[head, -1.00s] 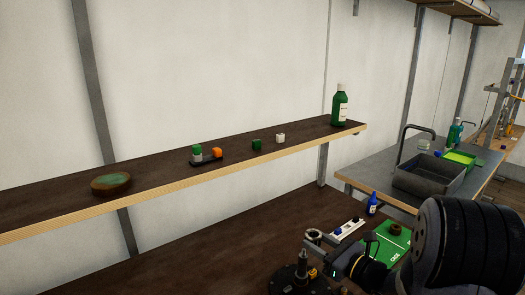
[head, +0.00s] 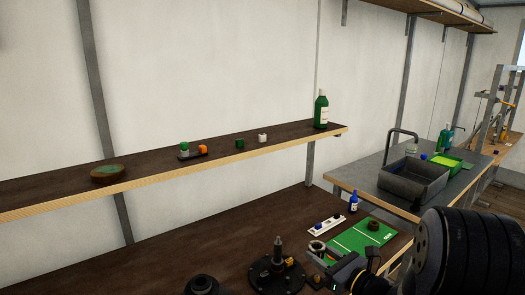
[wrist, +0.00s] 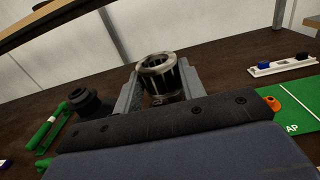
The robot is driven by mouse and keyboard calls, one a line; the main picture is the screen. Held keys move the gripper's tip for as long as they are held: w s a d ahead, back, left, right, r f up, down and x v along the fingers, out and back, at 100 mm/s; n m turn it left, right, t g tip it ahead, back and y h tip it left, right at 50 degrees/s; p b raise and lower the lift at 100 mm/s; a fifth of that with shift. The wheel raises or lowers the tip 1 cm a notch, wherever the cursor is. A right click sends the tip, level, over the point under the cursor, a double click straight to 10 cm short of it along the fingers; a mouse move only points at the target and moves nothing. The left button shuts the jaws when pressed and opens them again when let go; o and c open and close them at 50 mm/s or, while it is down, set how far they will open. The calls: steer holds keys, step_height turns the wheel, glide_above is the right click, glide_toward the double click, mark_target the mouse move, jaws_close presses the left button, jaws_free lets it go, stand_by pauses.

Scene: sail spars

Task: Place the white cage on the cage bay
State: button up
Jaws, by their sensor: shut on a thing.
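My gripper (wrist: 155,88) is shut on a pale, metallic ring-shaped cage (wrist: 158,66) with a dark middle. The cage stands upright between the two grey fingers. In the head view the held cage (head: 316,246) shows as a small pale ring above the bench, just left of the green mat (head: 345,242). The mat has white dividing lines and small lettering, of which only "AP" is legible in the wrist view (wrist: 298,100). A dark brown ring (head: 374,225) lies on the mat's far part. I cannot tell for sure which section is the cage bay.
A black base with a post (head: 278,262) stands left of my gripper. A white holder (head: 326,224) and a blue bottle (head: 353,202) stand behind the mat. A shelf (head: 240,157) with small items runs above the bench. A sink (head: 412,180) is at the right.

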steer(key=shift+a+f+m+t+h, duration=0.2)
steer(key=shift+f+m+t+h, duration=0.15)
steer(key=shift+f, duration=0.2)
step_height(320, 180, down, 6)
steer(key=s+m+t+h, duration=0.1)
steer(key=m+t+h, duration=0.1)
steer(key=h, duration=0.3)
steer(key=shift+d+m, duration=0.15)
steer(key=shift+m, duration=0.5)
steer(key=shift+d, duration=0.1)
